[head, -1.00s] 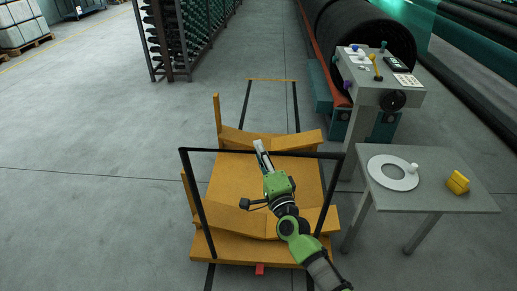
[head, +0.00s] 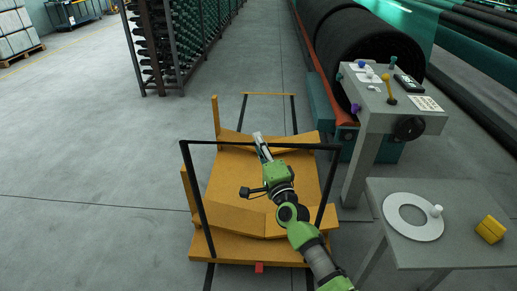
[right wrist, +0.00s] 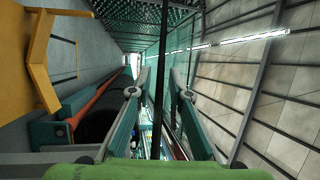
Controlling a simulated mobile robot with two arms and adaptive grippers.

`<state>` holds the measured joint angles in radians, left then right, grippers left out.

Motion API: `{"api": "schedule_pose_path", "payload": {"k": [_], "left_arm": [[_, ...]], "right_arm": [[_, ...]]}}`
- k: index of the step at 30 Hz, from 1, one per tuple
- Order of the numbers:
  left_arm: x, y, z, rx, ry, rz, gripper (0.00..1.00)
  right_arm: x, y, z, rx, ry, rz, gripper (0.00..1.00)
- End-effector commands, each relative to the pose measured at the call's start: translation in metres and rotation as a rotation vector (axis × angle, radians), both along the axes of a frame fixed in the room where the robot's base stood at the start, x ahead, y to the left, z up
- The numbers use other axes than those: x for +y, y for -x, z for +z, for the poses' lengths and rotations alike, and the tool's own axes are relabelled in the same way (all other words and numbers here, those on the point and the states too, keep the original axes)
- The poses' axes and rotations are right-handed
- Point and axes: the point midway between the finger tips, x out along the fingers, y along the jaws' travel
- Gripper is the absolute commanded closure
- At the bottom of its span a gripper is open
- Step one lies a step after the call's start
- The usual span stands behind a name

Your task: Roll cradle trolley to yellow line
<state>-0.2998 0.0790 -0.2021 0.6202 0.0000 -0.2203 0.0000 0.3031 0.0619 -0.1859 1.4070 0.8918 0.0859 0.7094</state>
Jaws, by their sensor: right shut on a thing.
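The orange cradle trolley (head: 240,247) stands on the floor ahead of me, with raised cradle pieces and a black push-handle frame (head: 205,215). My right gripper (head: 262,142) is shut on the handle's top bar; the bar runs between its fingers in the right wrist view (right wrist: 158,85). The yellow line (head: 268,94) crosses the floor beyond the trolley's far end, at the end of two dark floor strips (head: 294,115). A gap of floor lies between trolley and line. My left gripper is out of view.
A grey table (head: 390,190) with a white ring (head: 393,221) and a yellow block (head: 491,229) is close on the right. A control stand (head: 362,170) and large black roll (head: 350,45) stand beyond. A rack (head: 150,50) stands back left; floor left is clear.

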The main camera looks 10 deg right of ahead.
Motion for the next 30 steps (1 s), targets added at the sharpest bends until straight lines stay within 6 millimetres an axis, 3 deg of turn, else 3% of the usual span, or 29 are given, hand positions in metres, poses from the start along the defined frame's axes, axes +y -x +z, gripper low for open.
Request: {"api": "schedule_pose_path", "payload": {"k": [13, 14, 15, 16, 26, 30], "left_arm": [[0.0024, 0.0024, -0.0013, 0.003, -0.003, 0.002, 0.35], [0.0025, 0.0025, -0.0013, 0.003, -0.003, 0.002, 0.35], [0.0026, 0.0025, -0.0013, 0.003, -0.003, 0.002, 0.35], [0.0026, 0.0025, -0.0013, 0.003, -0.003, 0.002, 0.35], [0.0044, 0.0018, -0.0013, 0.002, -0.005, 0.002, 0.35], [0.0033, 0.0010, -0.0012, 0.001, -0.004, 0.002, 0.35]], "right_arm": [[-0.0018, -0.0020, -0.0041, 0.008, 0.004, 0.000, 1.00], [-0.0018, -0.0020, -0.0041, 0.008, 0.004, 0.000, 0.77], [-0.0017, -0.0020, -0.0041, 0.008, 0.004, 0.000, 0.66], [-0.0016, -0.0020, -0.0040, 0.008, 0.004, 0.000, 0.64], [-0.0007, -0.0013, -0.0022, 0.004, 0.002, 0.001, 0.64], [-0.0015, 0.0079, -0.0045, 0.005, 0.002, 0.001, 0.64]]}}
